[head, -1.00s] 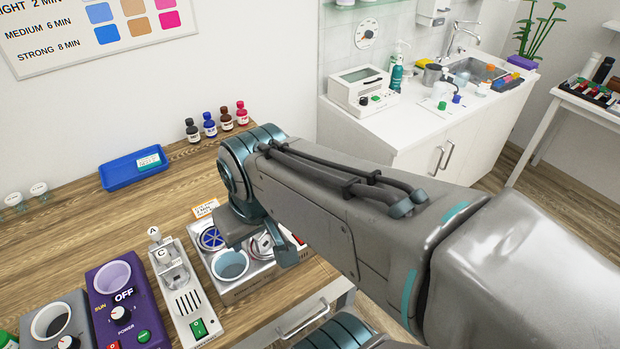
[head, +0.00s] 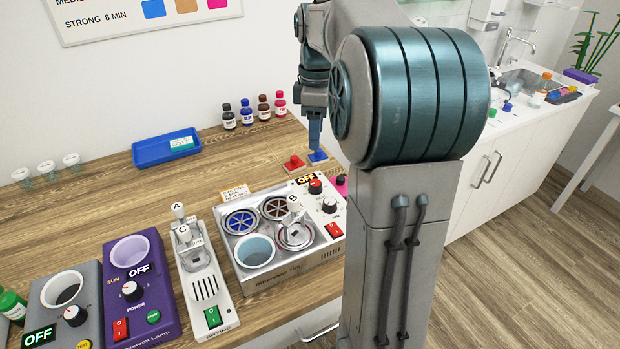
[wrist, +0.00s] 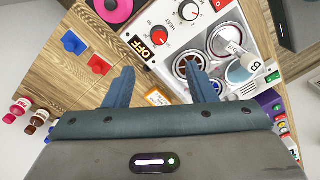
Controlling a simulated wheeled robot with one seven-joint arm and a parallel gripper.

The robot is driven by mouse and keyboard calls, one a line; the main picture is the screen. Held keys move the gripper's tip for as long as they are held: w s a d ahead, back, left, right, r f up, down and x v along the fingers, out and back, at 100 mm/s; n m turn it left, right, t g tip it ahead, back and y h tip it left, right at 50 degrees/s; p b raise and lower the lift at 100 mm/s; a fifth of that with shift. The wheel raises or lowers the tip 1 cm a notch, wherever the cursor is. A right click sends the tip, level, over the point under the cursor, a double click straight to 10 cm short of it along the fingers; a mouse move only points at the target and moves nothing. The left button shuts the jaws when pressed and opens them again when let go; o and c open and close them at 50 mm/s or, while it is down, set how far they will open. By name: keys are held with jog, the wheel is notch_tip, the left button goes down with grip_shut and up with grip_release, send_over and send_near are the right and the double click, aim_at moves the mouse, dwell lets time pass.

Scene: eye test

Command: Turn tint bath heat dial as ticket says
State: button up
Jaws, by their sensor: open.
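The tint bath (head: 290,265) is a silver box on the wooden table, with round wells on top and a display reading OFF (head: 306,179). Two dials sit beside the display: a red one (head: 316,187) and a black one (head: 328,205). In the wrist view, the red dial (wrist: 159,39) and black dial (wrist: 188,11) have the word HEAT between them; I cannot tell which it labels. An orange-edged ticket (head: 235,192) stands behind the bath; its writing is too small to read. My gripper (head: 315,135) is open and empty, behind the bath; its fingers (wrist: 162,88) touch no dial.
A blue block (head: 318,157) and red block (head: 294,163) lie below and beside my gripper. Dye bottles (head: 254,110) and a blue tray (head: 166,147) stand behind. A purple lamp unit (head: 138,280) and a white device (head: 203,280) stand left. The table's middle is clear.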

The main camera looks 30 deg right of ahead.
aim_at(315, 183)
notch_tip(315, 183, down, 14)
jog(key=shift+s+r, duration=0.1)
jog(key=shift+s, duration=0.05)
dwell(0.3)
jog(key=shift+a, duration=0.1)
jog(key=c, duration=1)
